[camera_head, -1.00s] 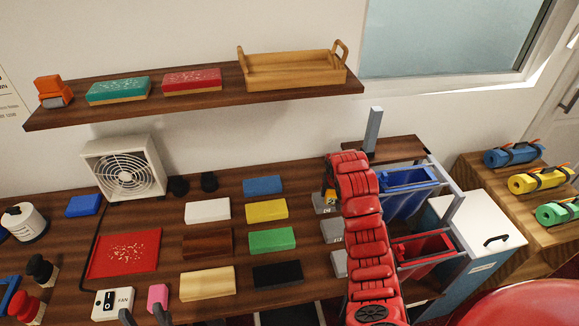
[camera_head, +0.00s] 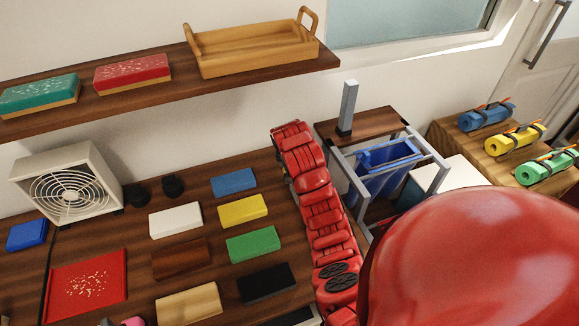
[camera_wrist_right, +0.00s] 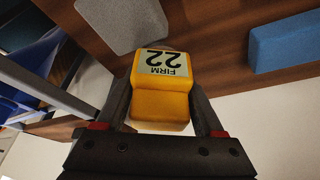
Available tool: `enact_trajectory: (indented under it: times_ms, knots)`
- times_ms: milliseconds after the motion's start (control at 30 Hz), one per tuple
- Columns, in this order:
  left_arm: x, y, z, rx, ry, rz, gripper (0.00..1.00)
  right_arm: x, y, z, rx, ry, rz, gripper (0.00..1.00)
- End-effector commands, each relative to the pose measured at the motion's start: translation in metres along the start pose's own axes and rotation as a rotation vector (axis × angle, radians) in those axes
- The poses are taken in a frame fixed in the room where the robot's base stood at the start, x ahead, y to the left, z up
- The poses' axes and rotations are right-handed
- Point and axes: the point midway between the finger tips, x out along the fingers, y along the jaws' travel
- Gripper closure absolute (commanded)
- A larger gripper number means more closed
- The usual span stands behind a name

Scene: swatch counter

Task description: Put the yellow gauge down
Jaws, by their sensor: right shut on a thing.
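The yellow gauge (camera_wrist_right: 160,85), a stepped block labelled "FIRM 22", is between the fingers of my right gripper (camera_wrist_right: 166,112) in the right wrist view. The gripper is shut on it. Dark wood counter (camera_wrist_right: 205,60) lies beyond the gauge; I cannot tell whether they touch. A grey pad (camera_wrist_right: 125,20) is close beyond the gauge's upper left. In the head view my red right arm reaches over the counter and hides the gauge and most of the gripper. Small grey tips at the bottom edge may be my left gripper; its state is unclear.
Coloured blocks, including a blue one (camera_head: 233,182) and a green one (camera_head: 252,243), lie left of my right arm. A rack with a blue bin (camera_head: 385,172) stands to its right. A fan (camera_head: 66,187) is at left. A shelf (camera_head: 150,108) with a tray (camera_head: 250,45) hangs above.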

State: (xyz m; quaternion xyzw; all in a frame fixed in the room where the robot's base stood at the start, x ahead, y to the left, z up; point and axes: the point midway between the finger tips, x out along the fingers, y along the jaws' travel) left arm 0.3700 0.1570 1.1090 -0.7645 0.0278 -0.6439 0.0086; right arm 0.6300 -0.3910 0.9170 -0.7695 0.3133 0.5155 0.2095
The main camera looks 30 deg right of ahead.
Motion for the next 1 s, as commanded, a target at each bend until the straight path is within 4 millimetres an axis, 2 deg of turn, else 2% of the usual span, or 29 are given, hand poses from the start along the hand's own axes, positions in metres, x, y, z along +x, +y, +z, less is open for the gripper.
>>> enact_trajectory:
  times_ms: [33,467,700,867,1000]
  knots:
    - [0.011,-0.001,-0.002,0.000,0.002,0.000,0.50,-0.002,-0.002,-0.008,0.002,-0.008,0.004,0.75]
    - [0.029,-0.001,-0.005,0.000,0.003,0.000,0.50,0.024,-0.017,-0.056,0.005,-0.003,0.002,0.75]
    - [0.031,-0.002,-0.006,0.000,0.002,0.000,0.50,0.030,-0.021,-0.064,0.000,-0.001,0.002,0.75]
    - [0.039,-0.002,-0.007,0.000,0.003,0.000,0.50,0.038,-0.020,-0.060,0.000,-0.007,0.005,0.75]
    - [0.049,-0.002,-0.009,0.000,0.002,0.000,0.50,0.053,-0.020,-0.053,0.001,-0.008,0.005,0.75]
